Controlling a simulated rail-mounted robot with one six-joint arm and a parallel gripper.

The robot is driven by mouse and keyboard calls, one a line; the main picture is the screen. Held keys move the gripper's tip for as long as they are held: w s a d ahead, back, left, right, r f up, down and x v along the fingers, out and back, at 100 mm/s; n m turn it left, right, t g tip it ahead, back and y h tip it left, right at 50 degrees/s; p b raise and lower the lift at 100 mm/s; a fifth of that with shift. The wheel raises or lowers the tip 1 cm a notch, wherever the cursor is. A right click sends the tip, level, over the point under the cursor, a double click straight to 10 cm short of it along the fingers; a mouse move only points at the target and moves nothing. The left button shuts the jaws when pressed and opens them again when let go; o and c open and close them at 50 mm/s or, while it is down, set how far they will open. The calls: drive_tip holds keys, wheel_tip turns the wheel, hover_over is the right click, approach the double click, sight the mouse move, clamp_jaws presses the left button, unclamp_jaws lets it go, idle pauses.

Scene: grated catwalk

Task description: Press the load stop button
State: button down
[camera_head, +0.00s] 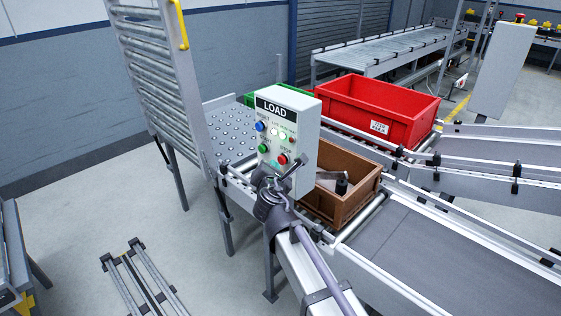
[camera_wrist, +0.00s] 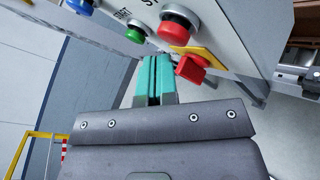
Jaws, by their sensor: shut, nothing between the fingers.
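The LOAD panel (camera_head: 290,126) is a light grey box with a blue button (camera_head: 260,126), a green button (camera_head: 263,148) and a red button (camera_head: 282,159). In the wrist view the round red button (camera_wrist: 178,25) has a grey collar, beside partly cut-off "ST" lettering. The green button (camera_wrist: 135,33), beside "START" lettering, is left of it. My gripper (camera_wrist: 154,60) has teal fingers, shut together and empty. Its tips appear just below the green and red buttons; I cannot tell their exact gap from the panel. In the head view my wrist covers the panel's lower part.
A red square knob on a yellow plate (camera_wrist: 192,68) sits below the red button, right of my fingertips. A brown crate (camera_head: 361,191) stands on the conveyor close behind the panel. A red crate (camera_head: 350,108) is farther back. Floor left of the panel is mostly open.

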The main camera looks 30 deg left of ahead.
drive_tip(key=shift+w+d, duration=0.25)
drive_tip(key=shift+w, duration=0.7)
idle(0.8)
drive_tip(key=shift+s, duration=0.1)
drive_tip(key=shift+s+a, duration=0.15)
drive_tip(key=shift+s, duration=0.4)
drive_tip(key=shift+s+a, duration=0.15)
drive_tip(key=shift+s, duration=0.4)
drive_tip(key=s, duration=0.2)
drive_tip(key=s+a, duration=0.1)
drive_tip(key=s, duration=0.1)
drive_tip(key=shift+s+a, duration=0.2)
drive_tip(key=shift+s, duration=0.2)
idle(0.4)
